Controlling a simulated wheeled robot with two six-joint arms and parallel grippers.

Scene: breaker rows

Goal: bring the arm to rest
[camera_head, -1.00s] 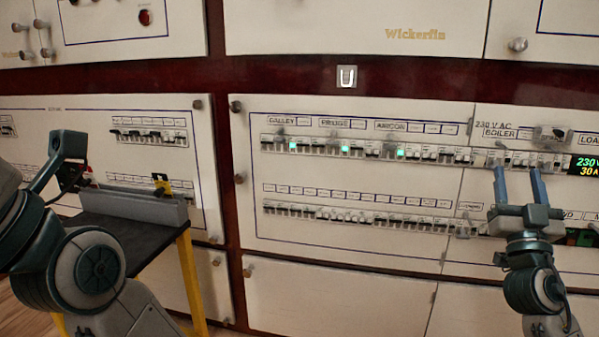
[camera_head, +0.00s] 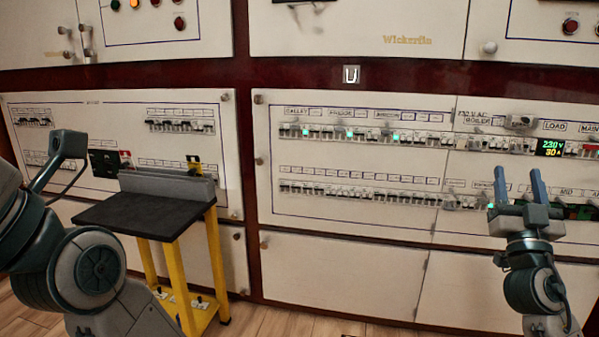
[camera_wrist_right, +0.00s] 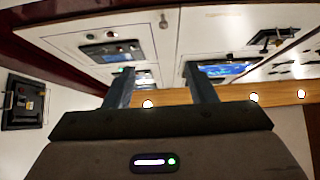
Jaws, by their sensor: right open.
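My right gripper (camera_head: 517,186) stands at the right of the head view with its two blue-grey fingers pointing up, apart and empty. It is in front of the breaker panel (camera_head: 345,229), below the upper breaker row and its green 230 V display (camera_head: 550,147). In the right wrist view the two fingers (camera_wrist_right: 159,88) are spread with nothing between them. My left arm shows at the left edge of the head view; its gripper fingers cannot be made out.
A yellow-legged stand (camera_head: 181,262) with a black top (camera_head: 150,218) and a grey tray (camera_head: 165,186) stands at the left, before another breaker panel (camera_head: 62,111). Wooden floor (camera_head: 275,322) shows below. Blank white doors (camera_head: 342,279) lie under the main panel.

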